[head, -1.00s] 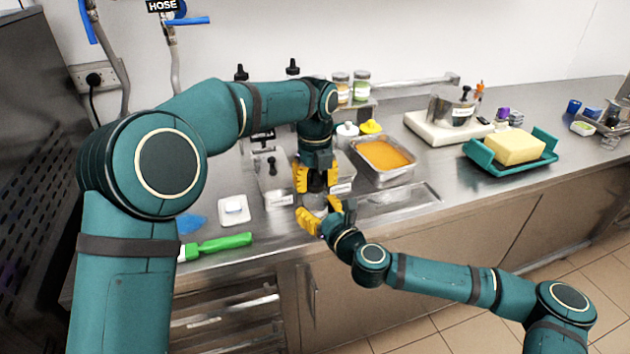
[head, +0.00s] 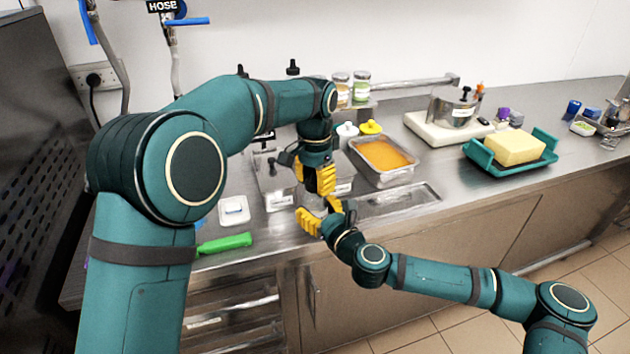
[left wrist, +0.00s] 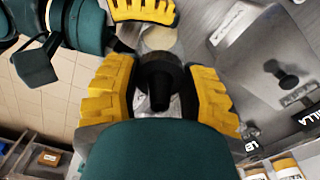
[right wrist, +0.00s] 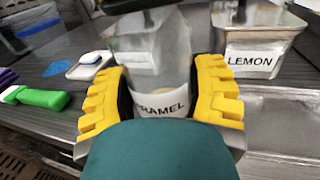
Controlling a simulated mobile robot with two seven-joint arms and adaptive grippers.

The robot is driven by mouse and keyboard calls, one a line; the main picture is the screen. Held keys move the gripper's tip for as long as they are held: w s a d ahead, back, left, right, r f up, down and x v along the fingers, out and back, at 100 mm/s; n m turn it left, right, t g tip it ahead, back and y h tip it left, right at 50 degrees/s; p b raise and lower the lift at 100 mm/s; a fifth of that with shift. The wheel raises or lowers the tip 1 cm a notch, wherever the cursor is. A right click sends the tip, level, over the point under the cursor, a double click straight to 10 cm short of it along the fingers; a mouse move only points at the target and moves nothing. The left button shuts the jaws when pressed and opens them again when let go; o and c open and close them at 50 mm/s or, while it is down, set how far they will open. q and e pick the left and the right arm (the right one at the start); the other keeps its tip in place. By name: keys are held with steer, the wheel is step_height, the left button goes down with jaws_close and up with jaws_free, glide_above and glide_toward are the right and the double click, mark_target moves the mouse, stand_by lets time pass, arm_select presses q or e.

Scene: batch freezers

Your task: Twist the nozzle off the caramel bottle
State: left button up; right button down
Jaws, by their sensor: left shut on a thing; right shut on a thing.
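The caramel bottle (right wrist: 160,62) is clear and mostly empty-looking, with a white label reading "RAMEL" in the right wrist view. It stands upright at the counter's front edge. My right gripper (head: 323,214) is shut around its lower body from the front. My left gripper (head: 316,181) comes down from above and is shut on the black nozzle (left wrist: 158,88) at the bottle's top. In the left wrist view, the nozzle sits between the two yellow fingers. The join between nozzle and bottle is hidden, so I cannot tell whether it is loose.
A metal pan labelled "LEMON" (right wrist: 255,38) stands close beside the bottle. A green-handled tool (head: 224,243) and a white scale-like square (head: 234,211) lie to the left. A tray of orange filling (head: 385,160) and butter on a teal tray (head: 513,162) are to the right.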

arm_select(q)
steer(key=n, duration=0.3)
steer(key=shift+n, duration=0.4)
steer(key=n, duration=0.3)
steer(key=shift+n, duration=0.4)
jaws_close()
steer(key=n, duration=0.5)
steer(key=shift+n, duration=0.4)
steer(key=n, duration=0.3)
steer(key=shift+n, duration=0.4)
steer(key=n, duration=0.3)
steer(key=shift+n, duration=0.3)
steer(key=n, duration=0.6)
steer(key=shift+r, duration=0.25)
steer(key=shift+r, duration=0.9)
